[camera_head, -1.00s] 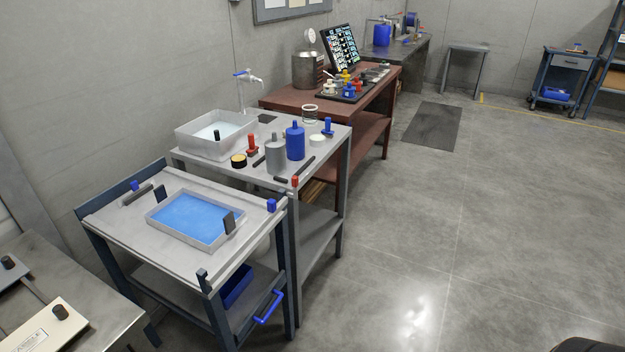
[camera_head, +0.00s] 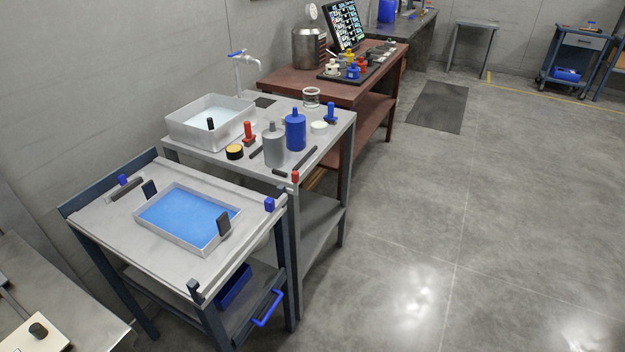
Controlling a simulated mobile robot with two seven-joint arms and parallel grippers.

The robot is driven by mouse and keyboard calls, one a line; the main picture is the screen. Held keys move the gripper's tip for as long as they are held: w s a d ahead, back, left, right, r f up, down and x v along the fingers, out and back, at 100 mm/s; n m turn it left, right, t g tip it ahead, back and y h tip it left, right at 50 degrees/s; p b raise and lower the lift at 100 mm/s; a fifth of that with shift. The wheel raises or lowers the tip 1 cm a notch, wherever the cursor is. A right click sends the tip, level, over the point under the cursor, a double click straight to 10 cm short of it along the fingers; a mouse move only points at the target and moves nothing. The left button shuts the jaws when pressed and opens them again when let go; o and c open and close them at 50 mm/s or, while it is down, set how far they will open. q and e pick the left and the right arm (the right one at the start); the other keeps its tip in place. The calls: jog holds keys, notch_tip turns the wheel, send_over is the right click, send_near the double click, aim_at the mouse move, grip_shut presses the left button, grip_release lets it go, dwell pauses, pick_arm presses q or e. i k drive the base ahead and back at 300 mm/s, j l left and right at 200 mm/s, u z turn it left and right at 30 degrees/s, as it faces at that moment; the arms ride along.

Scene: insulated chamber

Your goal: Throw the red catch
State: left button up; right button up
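A smaller red-topped piece (camera_head: 295,176) sits at that table's front right corner, close to the cart. I cannot tell from the picture which is the catch. The blue-grey cart (camera_head: 150,222) stands against the table's near side. It carries a shallow tray of blue liquid (camera_head: 187,217) and blue end pieces, one at its right corner (camera_head: 269,204). Neither of my grippers is in view.
The grey table holds a white basin (camera_head: 210,122), a grey bottle (camera_head: 274,146), a blue bottle (camera_head: 295,130) and a blue upright piece (camera_head: 330,113). A brown bench (camera_head: 285,77) stands behind. A bench corner (camera_head: 75,300) is at lower left.

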aim_at(295, 176)
jog(key=u, duration=0.55)
jog(key=l+u, duration=0.1)
jog(key=u, duration=0.35)
jog(key=i+l+u, duration=0.1)
jog(key=u, duration=0.3)
jog(key=l+u, duration=0.25)
jog(key=u, duration=0.2)
jog(key=l+u, duration=0.7)
jog(key=l, duration=0.15)
jog(key=k+l+u, duration=0.1)
jog(key=l+u, duration=0.15)
jog(key=l, duration=0.2)
jog(key=k+l+u, duration=0.2)
jog(key=l, duration=0.2)
jog(key=k+l, duration=0.1)
jog(key=l, duration=0.2)
jog(key=l+u, duration=0.15)
jog(key=l, duration=0.15)
jog(key=k+l, duration=0.15)
jog(key=l, duration=0.15)
